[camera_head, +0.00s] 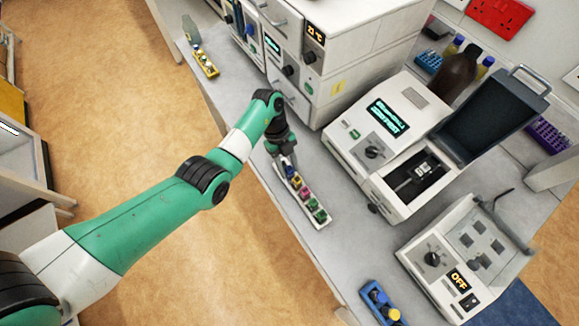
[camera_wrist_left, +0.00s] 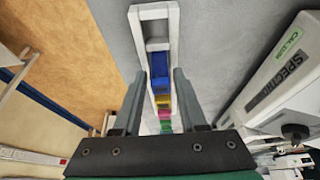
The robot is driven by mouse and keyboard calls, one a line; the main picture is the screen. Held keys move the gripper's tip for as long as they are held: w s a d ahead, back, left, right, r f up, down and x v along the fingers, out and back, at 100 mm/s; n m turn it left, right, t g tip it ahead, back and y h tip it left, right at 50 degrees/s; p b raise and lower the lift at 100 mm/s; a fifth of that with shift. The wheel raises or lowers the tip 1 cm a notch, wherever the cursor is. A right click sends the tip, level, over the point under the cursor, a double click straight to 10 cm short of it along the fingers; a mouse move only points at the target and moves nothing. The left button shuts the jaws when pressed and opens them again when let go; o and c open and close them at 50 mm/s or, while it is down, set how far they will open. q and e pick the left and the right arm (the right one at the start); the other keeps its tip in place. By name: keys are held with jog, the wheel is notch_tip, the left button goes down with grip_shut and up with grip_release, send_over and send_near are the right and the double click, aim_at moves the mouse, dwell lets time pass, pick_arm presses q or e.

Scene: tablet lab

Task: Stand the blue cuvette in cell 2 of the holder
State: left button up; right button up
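The white holder (camera_head: 311,214) lies lengthwise on the bench with a row of coloured cuvettes in it. The blue cuvette (camera_wrist_left: 159,64) stands in the holder, near the end at the top of the left wrist view. The end cell (camera_wrist_left: 155,28) beyond it looks empty. Yellow, pink and green pieces follow behind the blue one. My left gripper (camera_wrist_left: 160,77) is open, with its fingers apart on either side of the holder near the blue cuvette. In the head view my left gripper (camera_head: 287,158) is over the holder's far end and partly hides it. My right gripper is out of view.
An instrument (camera_head: 385,125) with an open dark lid stands right of the holder. A smaller device reading OFF (camera_head: 459,282) and a blue rack (camera_head: 377,297) are nearer. A yellow rack (camera_head: 206,65) sits farther back. The bench around the holder is clear.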

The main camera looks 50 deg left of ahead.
aim_at(288, 167)
pick_arm(q)
grip_shut()
jog(key=shift+r, duration=0.1)
notch_tip(288, 167, up, 10)
jog(key=p, duration=0.5)
